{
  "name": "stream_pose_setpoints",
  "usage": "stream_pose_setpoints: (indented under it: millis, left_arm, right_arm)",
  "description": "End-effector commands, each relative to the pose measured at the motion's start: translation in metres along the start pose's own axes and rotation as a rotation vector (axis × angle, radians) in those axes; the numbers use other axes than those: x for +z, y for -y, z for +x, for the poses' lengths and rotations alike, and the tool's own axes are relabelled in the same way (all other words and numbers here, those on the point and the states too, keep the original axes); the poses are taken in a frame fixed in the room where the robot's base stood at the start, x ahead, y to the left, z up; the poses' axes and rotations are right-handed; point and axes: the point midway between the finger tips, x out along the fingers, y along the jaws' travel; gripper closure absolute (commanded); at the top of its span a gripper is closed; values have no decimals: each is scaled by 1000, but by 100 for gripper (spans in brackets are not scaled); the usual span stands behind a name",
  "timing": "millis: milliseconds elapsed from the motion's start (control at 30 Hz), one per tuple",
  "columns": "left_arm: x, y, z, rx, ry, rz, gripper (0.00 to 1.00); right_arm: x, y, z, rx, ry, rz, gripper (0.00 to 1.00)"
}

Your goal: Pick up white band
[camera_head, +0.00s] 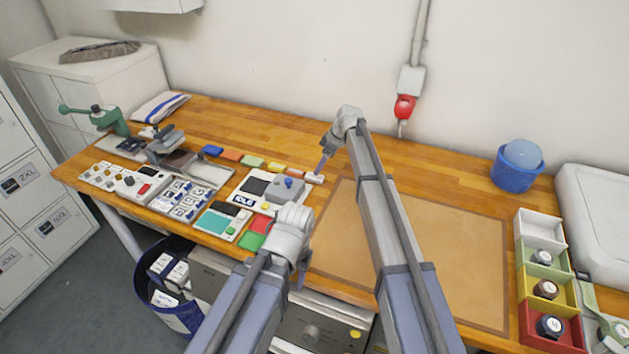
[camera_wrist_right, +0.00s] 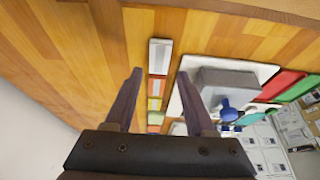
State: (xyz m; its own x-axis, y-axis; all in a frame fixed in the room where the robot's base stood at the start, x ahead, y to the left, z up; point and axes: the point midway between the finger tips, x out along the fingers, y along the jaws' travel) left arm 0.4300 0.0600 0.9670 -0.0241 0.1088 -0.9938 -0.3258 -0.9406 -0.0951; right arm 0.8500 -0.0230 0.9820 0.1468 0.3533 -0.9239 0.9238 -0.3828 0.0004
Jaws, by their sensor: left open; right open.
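The white band (camera_head: 314,178) is a small pale piece at the right end of a row of coloured bands on the wooden table. In the right wrist view the white band (camera_wrist_right: 160,52) lies ahead of the space between the fingertips, at the end of the row. My right gripper (camera_head: 321,170) is open and close to the white band; its two fingers (camera_wrist_right: 159,74) are apart with nothing gripped. My left gripper (camera_head: 300,280) is low near the table's front edge, with its fingers mostly hidden by its wrist.
Several other bands (camera_head: 252,161) continue the row to the left. A grey device with a blue knob (camera_head: 287,188) stands just left of the white band. A brown mat (camera_head: 460,240) lies to the right, mostly bare. Coloured bins (camera_head: 540,228) and a blue tub (camera_head: 515,177) stand farther right.

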Motion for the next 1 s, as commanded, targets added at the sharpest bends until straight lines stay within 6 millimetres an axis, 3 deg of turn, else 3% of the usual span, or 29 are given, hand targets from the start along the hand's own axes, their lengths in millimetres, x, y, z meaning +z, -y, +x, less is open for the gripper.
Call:
stream_pose_setpoints:
  millis: [467, 767, 1000]
  left_arm:
    - [-3, -4, 48, 0, 0, 0, 50]
    - [-3, -5, 48, 0, 0, 0, 50]
    - [-3, -5, 48, 0, 0, 0, 50]
  right_arm:
    - [5, -2, 50, 0, 0, -1, 45]
    - [3, -1, 51, 0, 0, 0, 45]
    - [3, -1, 51, 0, 0, 0, 71]
